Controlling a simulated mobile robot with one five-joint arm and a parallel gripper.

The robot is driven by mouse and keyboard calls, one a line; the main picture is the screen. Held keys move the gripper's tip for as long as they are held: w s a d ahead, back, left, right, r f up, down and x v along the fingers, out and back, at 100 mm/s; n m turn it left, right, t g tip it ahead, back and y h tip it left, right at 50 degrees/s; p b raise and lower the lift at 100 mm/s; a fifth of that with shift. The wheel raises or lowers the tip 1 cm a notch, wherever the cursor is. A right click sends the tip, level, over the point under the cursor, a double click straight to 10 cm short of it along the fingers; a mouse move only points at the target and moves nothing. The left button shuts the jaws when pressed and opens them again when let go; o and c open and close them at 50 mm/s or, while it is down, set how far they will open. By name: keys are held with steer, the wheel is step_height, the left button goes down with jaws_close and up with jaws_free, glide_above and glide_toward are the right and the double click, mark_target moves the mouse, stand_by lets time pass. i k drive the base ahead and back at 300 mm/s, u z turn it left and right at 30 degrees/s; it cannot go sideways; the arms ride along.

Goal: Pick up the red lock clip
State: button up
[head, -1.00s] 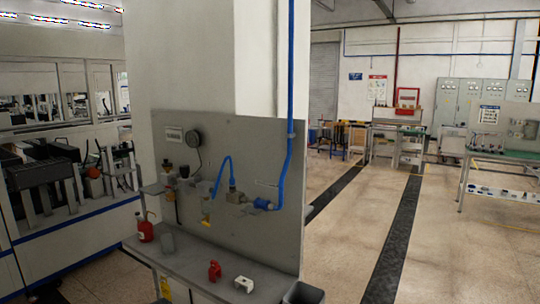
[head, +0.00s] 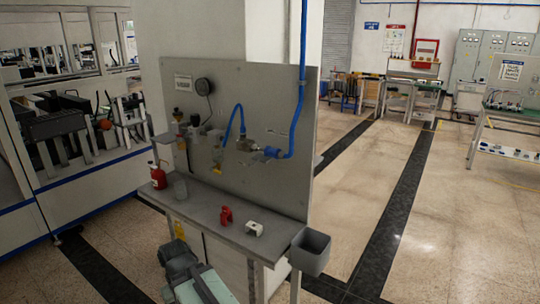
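The red lock clip (head: 225,216) stands on the grey shelf (head: 203,205) of a workstation, near its front middle. It is a small red piece, apart from the white block to its right. No gripper fingers can be made out in the head view, so I see nothing holding the clip. A grey jointed shape at the bottom left may be part of my own body; I cannot tell.
A white block (head: 254,229), a grey cup (head: 181,189) and a red bottle (head: 158,178) share the shelf. A grey bin (head: 311,251) hangs at its right end. A panel (head: 290,110) with blue hose rises behind. Open floor (head: 410,235) lies to the right.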

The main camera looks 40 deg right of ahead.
mark_target(226, 215)
steer(key=u, duration=2.65)
steer(key=k, duration=1)
steer(key=z, duration=1.05)
steer(key=i, duration=1)
steer(key=u, duration=0.1)
